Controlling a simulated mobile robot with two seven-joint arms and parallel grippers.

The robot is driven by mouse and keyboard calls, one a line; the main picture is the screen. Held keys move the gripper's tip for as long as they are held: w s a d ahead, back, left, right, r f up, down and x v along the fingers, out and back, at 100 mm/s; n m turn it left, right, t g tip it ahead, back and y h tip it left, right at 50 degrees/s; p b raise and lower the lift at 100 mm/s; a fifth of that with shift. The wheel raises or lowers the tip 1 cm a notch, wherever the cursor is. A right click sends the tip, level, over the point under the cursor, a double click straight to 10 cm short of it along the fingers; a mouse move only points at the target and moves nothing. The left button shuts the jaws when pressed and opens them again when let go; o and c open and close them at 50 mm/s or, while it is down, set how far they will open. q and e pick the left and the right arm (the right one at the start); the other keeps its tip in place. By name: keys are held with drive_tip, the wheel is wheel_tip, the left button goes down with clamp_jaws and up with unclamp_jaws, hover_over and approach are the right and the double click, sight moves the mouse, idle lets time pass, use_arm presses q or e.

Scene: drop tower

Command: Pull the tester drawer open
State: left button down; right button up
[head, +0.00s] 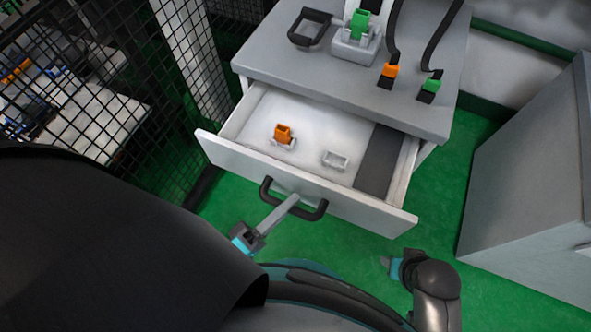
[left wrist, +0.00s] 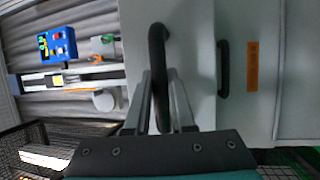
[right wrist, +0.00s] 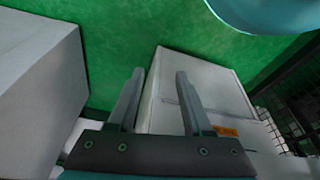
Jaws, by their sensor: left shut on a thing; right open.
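The tester drawer (head: 368,211) stands pulled out from the grey cabinet, with its inside in plain sight in the head view. Its black bar handle (head: 266,190) is on the white front panel. My left gripper (head: 290,202) is shut on this handle; in the left wrist view the fingers close on both sides of the handle (left wrist: 157,40). The fingertips partly hide the bar's middle. My right gripper (head: 394,267) is open and empty, low in front of the drawer's right end and apart from it. Its spread fingers also show in the right wrist view (right wrist: 160,74).
In the drawer lie an orange piece (head: 283,133) in a holder, an empty white holder (head: 336,160) and a dark strip (head: 379,160). The cabinet top (head: 280,50) carries a fixture and cables. A grey box (head: 530,180) stands right, a mesh fence (head: 150,90) left.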

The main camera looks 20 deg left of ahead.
use_arm(q)
drive_tip(key=shift+s, duration=0.55)
use_arm(e)
drive_tip(key=shift+f, duration=0.1)
use_arm(q)
drive_tip(key=c, duration=0.8)
unclamp_jaws()
drive_tip(key=shift+o, duration=0.2)
drive_tip(key=v, duration=1.5)
drive_tip(key=shift+b, duration=0.45)
use_arm(e)
drive_tip(key=shift+w+a+r, duration=0.1)
drive_tip(key=shift+w+r, duration=0.1)
drive_tip(key=shift+r, duration=0.3)
drive_tip(key=shift+w+r, duration=0.2)
drive_tip(key=shift+r, duration=0.25)
use_arm(q)
drive_tip(key=shift+s, duration=0.1)
use_arm(e)
drive_tip(key=shift+s+f, duration=0.1)
